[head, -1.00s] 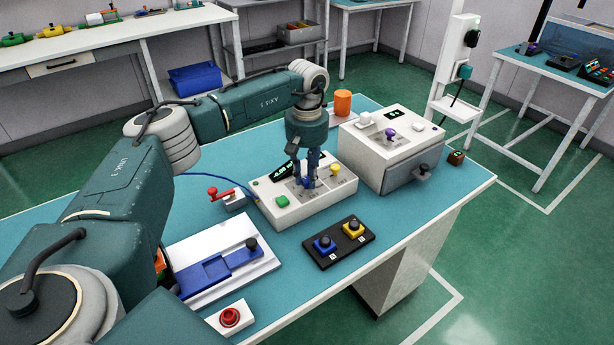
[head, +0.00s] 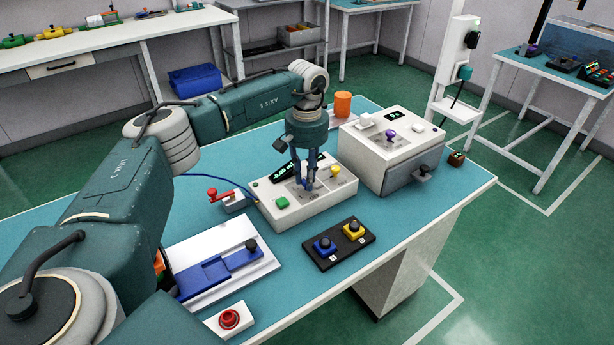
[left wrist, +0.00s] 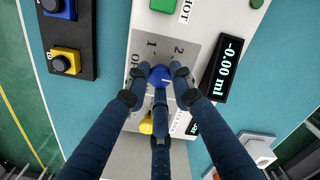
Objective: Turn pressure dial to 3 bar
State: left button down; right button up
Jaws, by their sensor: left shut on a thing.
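My left gripper (head: 309,186) points straight down over the white control box (head: 290,212). In the left wrist view its three dark fingers (left wrist: 160,82) are closed around a blue knob (left wrist: 160,75). The knob sits on a grey panel marked OFF, 1 and 2; its exact setting is hard to tell. The box's display (left wrist: 222,68) reads -0.00 ml. A yellow knob (head: 335,171) is on the same box. A second white box (head: 372,140) has a purple knob (head: 390,132) and a small green display (head: 393,115). I see no readable bar scale. My right gripper is not in view.
A green button (head: 282,202) is on the control box. A black plate with blue and yellow buttons (head: 340,246) lies in front. A red-handled valve (head: 222,195), a blue slide fixture (head: 230,263) and a red button (head: 229,319) are nearer. An orange cylinder (head: 343,104) stands behind.

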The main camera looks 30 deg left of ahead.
pick_arm(q)
jog(key=shift+w+a+r, duration=0.1)
jog(key=shift+r, duration=0.05)
jog(key=c, duration=1.5)
grip_release()
notch_tip(320, 180, up, 12)
jog(key=shift+f, duration=0.1)
